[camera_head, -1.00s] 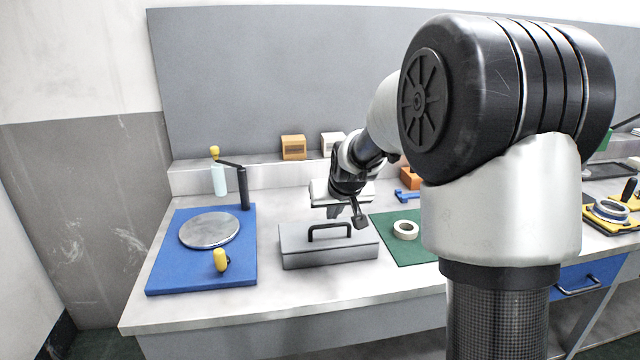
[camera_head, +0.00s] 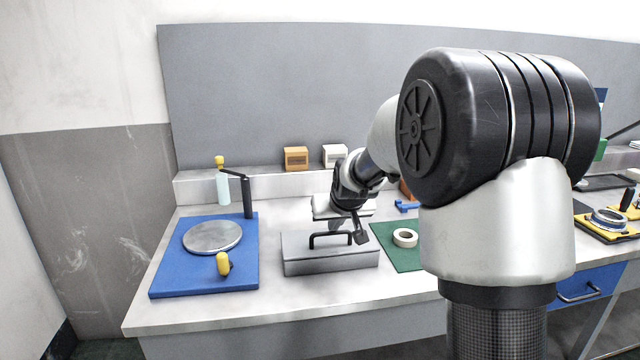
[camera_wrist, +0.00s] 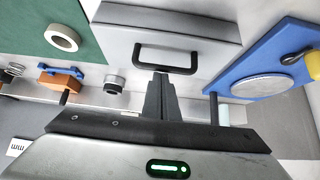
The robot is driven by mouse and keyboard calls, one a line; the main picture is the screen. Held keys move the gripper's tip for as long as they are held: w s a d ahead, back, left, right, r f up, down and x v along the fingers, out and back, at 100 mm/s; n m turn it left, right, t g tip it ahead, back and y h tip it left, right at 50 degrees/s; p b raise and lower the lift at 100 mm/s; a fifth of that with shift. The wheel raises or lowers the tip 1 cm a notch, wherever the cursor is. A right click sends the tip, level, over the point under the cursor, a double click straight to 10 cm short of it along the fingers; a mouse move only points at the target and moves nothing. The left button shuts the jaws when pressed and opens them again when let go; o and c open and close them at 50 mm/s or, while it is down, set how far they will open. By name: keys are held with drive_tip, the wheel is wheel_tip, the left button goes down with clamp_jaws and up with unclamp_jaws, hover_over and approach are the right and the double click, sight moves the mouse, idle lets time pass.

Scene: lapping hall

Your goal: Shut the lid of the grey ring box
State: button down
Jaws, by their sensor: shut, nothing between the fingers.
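The grey ring box (camera_head: 330,262) sits on the bench between the blue board and the green mat. Its lid looks down flat on the body, with a black bar handle on top. The box (camera_wrist: 205,22) also shows at the top of the wrist view, with the handle (camera_wrist: 167,60) in front of my fingers. My gripper (camera_head: 352,236) is just behind the box in the head view. In the wrist view my gripper (camera_wrist: 160,82) is shut and empty, its fingertips close to the handle. I cannot tell whether they touch the box.
A blue board (camera_head: 185,278) with a round metal plate (camera_head: 212,237) and a yellow-knobbed handle lies left. A green mat (camera_head: 392,252) with a white ring (camera_head: 405,238) lies right. Orange (camera_head: 296,158) and white (camera_head: 334,156) blocks stand on the back ledge. The bench front is clear.

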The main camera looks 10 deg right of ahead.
drive_tip(key=f, duration=0.1)
drive_tip(key=s+f, duration=0.1)
drive_tip(key=f, duration=0.1)
drive_tip(key=shift+s+g, duration=0.25)
drive_tip(key=shift+g, duration=0.15)
wheel_tip(320, 180, up, 7)
drive_tip(key=w+p, duration=0.2)
drive_tip(key=p, duration=0.1)
approach(335, 252)
drive_tip(key=v, duration=0.3)
drive_tip(key=s+a+r+g+p, duration=0.1)
drive_tip(key=s+r, duration=0.3)
drive_tip(key=s, duration=1)
drive_tip(key=s+a+r+g+p, duration=0.1)
drive_tip(key=s+r, duration=0.3)
drive_tip(key=s, duration=1.1)
wheel_tip(335, 252, up, 22)
drive_tip(key=p, duration=2.1)
drive_tip(key=shift+w+f, duration=0.15)
drive_tip(key=shift+w, duration=0.15)
drive_tip(key=shift+a, duration=0.15)
